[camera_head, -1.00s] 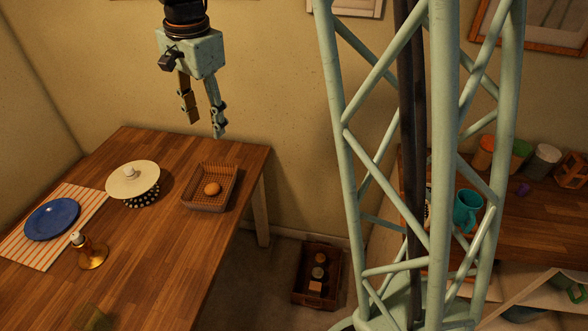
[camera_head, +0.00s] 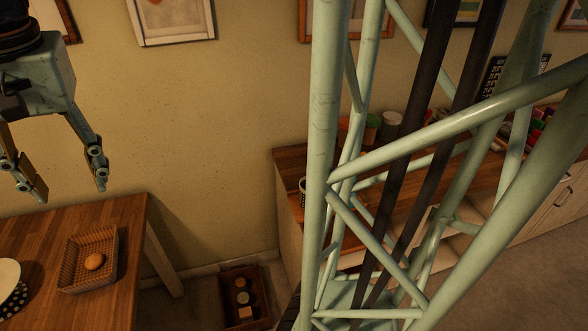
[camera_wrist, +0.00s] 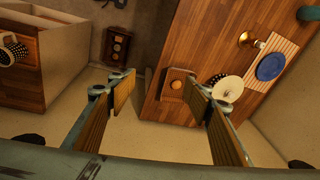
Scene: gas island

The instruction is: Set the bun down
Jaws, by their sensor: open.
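The bun (camera_head: 94,262) is a small round golden-brown roll. It lies inside a shallow brown wicker basket (camera_head: 68,278) near the right end of the wooden table (camera_head: 128,222). My gripper (camera_head: 72,192) is open and empty, high above the table and the basket at the upper left of the head view. In the wrist view my gripper (camera_wrist: 163,84) has its two fingers wide apart. There the basket (camera_wrist: 187,79) shows far below, next to the right finger, with the bun (camera_wrist: 176,84) small inside it.
A white-lidded dotted pot (camera_wrist: 227,88) and a blue plate (camera_wrist: 271,66) on a striped mat stand on the table. A brown crate (camera_head: 262,289) with several items is on the floor right of the table. A wooden counter (camera_head: 290,160) runs along the right.

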